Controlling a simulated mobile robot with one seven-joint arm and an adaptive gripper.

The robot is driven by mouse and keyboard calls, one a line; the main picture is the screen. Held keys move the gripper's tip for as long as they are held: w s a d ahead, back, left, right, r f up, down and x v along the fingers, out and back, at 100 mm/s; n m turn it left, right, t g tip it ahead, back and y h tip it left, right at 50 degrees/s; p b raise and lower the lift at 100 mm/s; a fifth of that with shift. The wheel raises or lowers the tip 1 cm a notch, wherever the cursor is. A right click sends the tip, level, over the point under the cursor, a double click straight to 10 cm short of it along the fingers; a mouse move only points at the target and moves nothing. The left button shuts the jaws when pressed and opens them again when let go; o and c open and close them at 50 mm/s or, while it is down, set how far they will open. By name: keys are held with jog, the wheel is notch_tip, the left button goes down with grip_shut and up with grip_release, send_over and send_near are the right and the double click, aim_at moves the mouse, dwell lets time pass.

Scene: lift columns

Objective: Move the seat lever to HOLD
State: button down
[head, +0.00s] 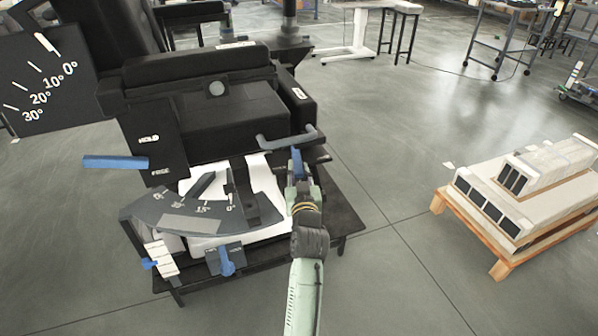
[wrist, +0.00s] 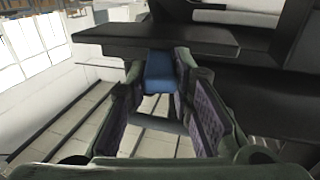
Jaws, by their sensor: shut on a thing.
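A black panel (head: 153,153) on the left of the seat unit has HOLD near its top and RISE near its bottom. A blue lever (head: 115,162) sticks out left of it, level with the lower part, nearer RISE than HOLD. My gripper (head: 297,178) is at the unit's right side, away from that panel. It is shut on a blue handle (wrist: 160,72), which shows between the fingers under a dark plate (wrist: 160,38) in the wrist view. The handle's far end is hidden. I cannot tell whether this handle and the left lever are connected.
A grey bar handle (head: 287,137) is just above my gripper. A dark angle scale (head: 195,215) and a blue knob (head: 226,262) are at the unit's front. A wooden pallet (head: 470,221) with boxes stands to the right. The floor between is clear.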

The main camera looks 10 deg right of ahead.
jog(key=shift+r, duration=0.1)
jog(key=c, duration=1.4)
grip_release()
jog(key=shift+s, duration=0.55)
jog(key=s+a, duration=0.1)
jog(key=s, duration=0.9)
jog(key=shift+s+a, duration=0.35)
jog(key=shift+s, duration=0.05)
